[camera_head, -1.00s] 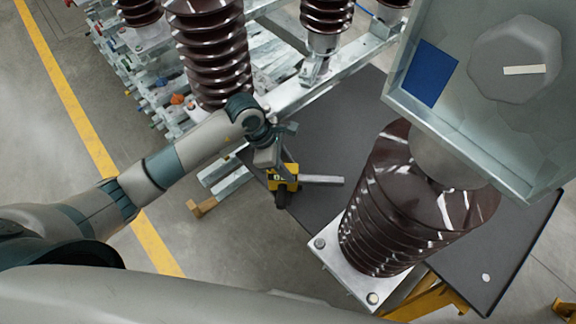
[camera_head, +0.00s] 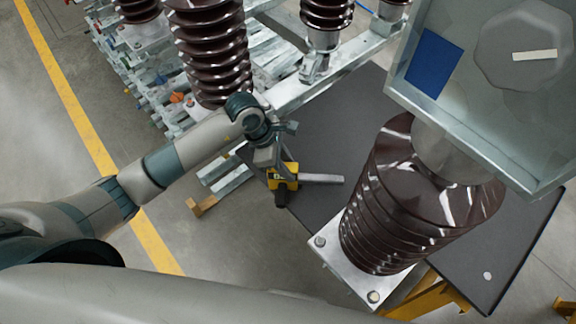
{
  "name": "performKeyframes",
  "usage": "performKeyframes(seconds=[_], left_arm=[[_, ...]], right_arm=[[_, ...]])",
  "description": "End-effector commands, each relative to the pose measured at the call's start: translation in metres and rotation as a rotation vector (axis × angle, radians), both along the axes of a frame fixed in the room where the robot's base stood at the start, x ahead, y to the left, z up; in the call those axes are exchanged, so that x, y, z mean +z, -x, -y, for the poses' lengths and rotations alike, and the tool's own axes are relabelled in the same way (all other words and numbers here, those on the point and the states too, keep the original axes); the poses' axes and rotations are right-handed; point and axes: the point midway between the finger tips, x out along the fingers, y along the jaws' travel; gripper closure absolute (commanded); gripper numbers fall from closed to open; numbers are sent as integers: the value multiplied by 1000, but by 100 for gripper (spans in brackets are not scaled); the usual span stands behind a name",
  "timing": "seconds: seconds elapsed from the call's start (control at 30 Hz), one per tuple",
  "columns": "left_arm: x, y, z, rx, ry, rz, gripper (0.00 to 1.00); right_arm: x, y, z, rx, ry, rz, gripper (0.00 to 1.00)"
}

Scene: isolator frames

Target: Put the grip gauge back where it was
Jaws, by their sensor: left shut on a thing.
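The grip gauge appears to be the yellow and black tool (camera_head: 284,183) at the end of my left arm, with a grey bar pointing right from it. My left gripper (camera_head: 272,162) is shut on it, over the left edge of the dark grey table top (camera_head: 338,130). The gripper hides part of the tool. I cannot tell whether the tool touches the table. My right gripper is not in view.
A large brown ribbed insulator (camera_head: 385,215) on a square metal plate (camera_head: 345,267) stands right of the tool. A grey metal box (camera_head: 470,145) with a blue panel hangs over the upper right. More insulators (camera_head: 214,50) and a steel beam (camera_head: 335,78) stand behind. Grey floor is free at left.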

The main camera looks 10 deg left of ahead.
Motion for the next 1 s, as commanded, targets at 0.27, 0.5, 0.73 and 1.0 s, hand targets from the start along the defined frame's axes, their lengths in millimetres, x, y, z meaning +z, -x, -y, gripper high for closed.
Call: performKeyframes(seconds=[0.27,0.5,0.73,1.0], left_arm=[[-4,-1,0,0,1,1,71],[-4,0,0,0,1,1,52],[-3,0,-1,0,-1,0,52],[17,0,-10,-1,0,4,52]], right_arm=[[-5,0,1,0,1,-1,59],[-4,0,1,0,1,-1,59],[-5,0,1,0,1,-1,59],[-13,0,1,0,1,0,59]])
